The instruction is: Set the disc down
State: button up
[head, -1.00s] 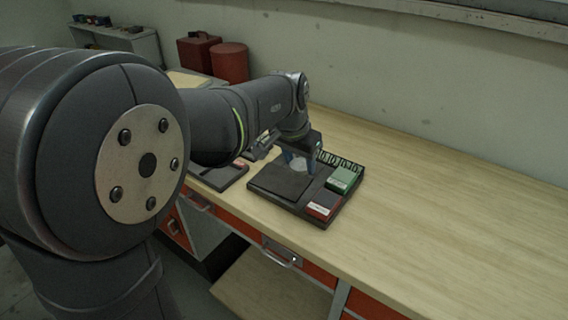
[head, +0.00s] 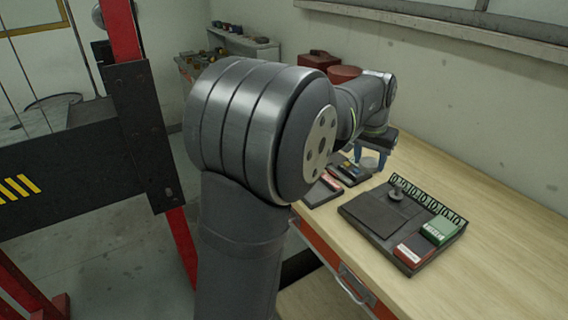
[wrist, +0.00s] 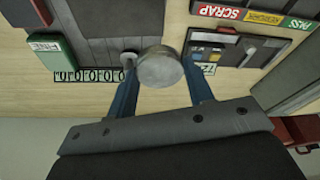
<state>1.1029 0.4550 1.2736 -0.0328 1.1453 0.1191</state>
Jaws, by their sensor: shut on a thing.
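The disc (wrist: 160,68) is a round grey metal piece held between the two blue fingers of my gripper (wrist: 160,84) in the wrist view. In the head view, my gripper (head: 370,161) holds the pale disc (head: 371,163) above the bench, past the left edge of the large dark tray (head: 408,262).
The large tray holds a dark flat plate (head: 380,217), a green box (head: 439,230), a red-and-white box (head: 413,249), a small upright knob (head: 396,193) and a numbered rack (head: 430,203). Bare bench (head: 510,210) lies to the right. Red containers (head: 320,60) stand behind my arm.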

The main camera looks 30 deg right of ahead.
jog(key=w+a+f+n, duration=0.1)
jog(key=w+a+f, duration=0.1)
jog(key=w, duration=0.8)
jog(key=w+a+f+n, duration=0.1)
jog(key=w+a+f, duration=0.2)
jog(key=w, duration=0.6)
jog(key=w+a+f+n+t, duration=0.1)
jog(key=w+a+f+n, duration=0.1)
jog(key=w, duration=0.8)
jog(key=shift+w+a+f, duration=0.15)
jog(key=shift+f, duration=0.25)
jog(key=shift+w+a+f, duration=0.1)
jog(key=shift+w+f, duration=0.05)
jog(key=shift+f, duration=0.25)
jog(key=shift+w+f, duration=0.1)
jog(key=shift+w, duration=0.1)
jog(key=shift+f, duration=2)
jog(key=shift+f, duration=0.1)
jog(key=o, duration=0.8)
jog(key=shift+f, duration=0.1)
jog(key=shift+o, duration=0.7)
jog(key=shift+a, duration=0.1)
